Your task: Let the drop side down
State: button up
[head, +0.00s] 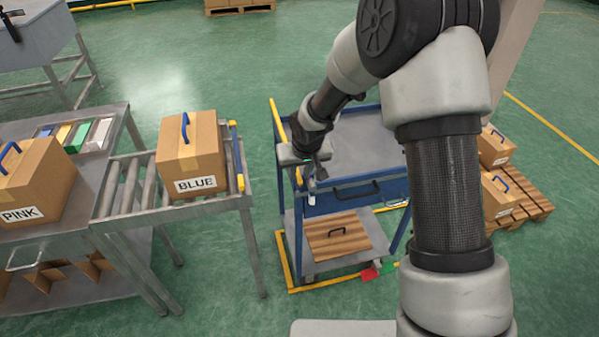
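The drop side (335,205) is a blue panel with a black handle across the near side of a blue-framed cart (373,146). It appears upright, closing the near edge of the cart's grey top deck. My gripper (318,178) is at the panel's left end, by the cart's near left corner post, pointing down. A small pale piece, perhaps a latch, shows just below the fingers. The fingers are dark and small, and whether they touch or grip anything is unclear. My arm hides part of the cart's right side.
A brown board (343,238) with a black handle lies on the cart's lower shelf. To the left, a BLUE box (190,158) stands on a roller conveyor (125,190), with a PINK box (40,185) beyond. Boxes on a pallet (528,203) stand right.

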grip_shut()
